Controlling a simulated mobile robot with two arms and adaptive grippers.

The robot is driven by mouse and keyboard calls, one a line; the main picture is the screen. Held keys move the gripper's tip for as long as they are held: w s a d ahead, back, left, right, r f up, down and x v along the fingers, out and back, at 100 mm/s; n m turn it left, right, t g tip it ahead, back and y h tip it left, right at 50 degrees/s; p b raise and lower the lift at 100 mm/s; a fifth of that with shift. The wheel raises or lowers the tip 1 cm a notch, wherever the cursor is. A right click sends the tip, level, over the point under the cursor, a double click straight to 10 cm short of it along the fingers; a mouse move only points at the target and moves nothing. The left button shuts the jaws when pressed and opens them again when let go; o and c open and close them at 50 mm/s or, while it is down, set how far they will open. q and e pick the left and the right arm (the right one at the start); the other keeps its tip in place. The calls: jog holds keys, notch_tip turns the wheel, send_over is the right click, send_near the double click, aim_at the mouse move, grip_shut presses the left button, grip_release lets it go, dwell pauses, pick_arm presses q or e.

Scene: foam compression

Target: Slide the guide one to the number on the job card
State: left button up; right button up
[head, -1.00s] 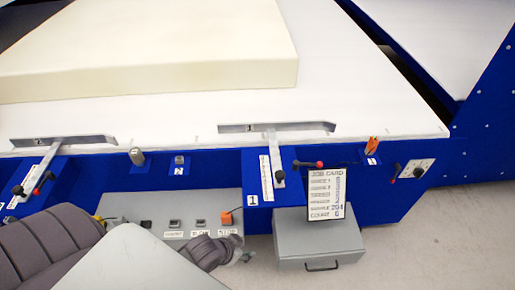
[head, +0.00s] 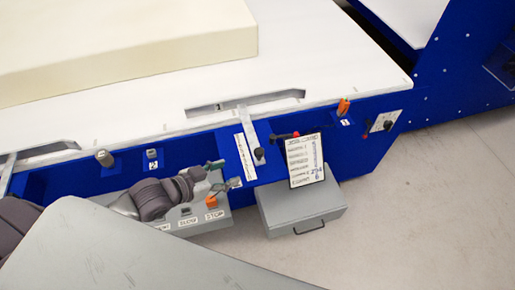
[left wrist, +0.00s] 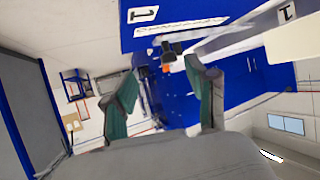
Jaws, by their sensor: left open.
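A white scale strip (head: 245,157) lies left of the arm. The job card (head: 305,160) stands tilted on a grey box; its writing is too small to read. My left gripper (head: 224,175) is open and empty, left of the knob and apart from it. In the left wrist view the green-tipped fingers (left wrist: 162,72) point toward the knob (left wrist: 172,48). My right gripper is not in view.
A grey button panel (head: 195,221) with an orange stop button (head: 211,201) lies below my left gripper. A cream foam block (head: 120,45) lies on the table. The grey drawer box (head: 300,208) stands under the card. Open floor lies to the right.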

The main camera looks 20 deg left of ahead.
aim_at(258, 151)
pick_arm(q)
jog(key=shift+t+h, duration=0.3)
jog(key=shift+h, duration=0.3)
jog(key=x, duration=0.4)
jog(key=w+r+x, duration=0.1)
jog(key=x, duration=0.4)
jog(key=r+x, duration=0.1)
jog(key=x, duration=0.3)
jog(key=shift+w+a+p, duration=0.3)
jog(key=shift+w+a, duration=0.05)
jog(key=shift+w, duration=0.1)
grip_shut()
jog(key=shift+a+m, duration=0.1)
jog(key=shift+m, duration=0.2)
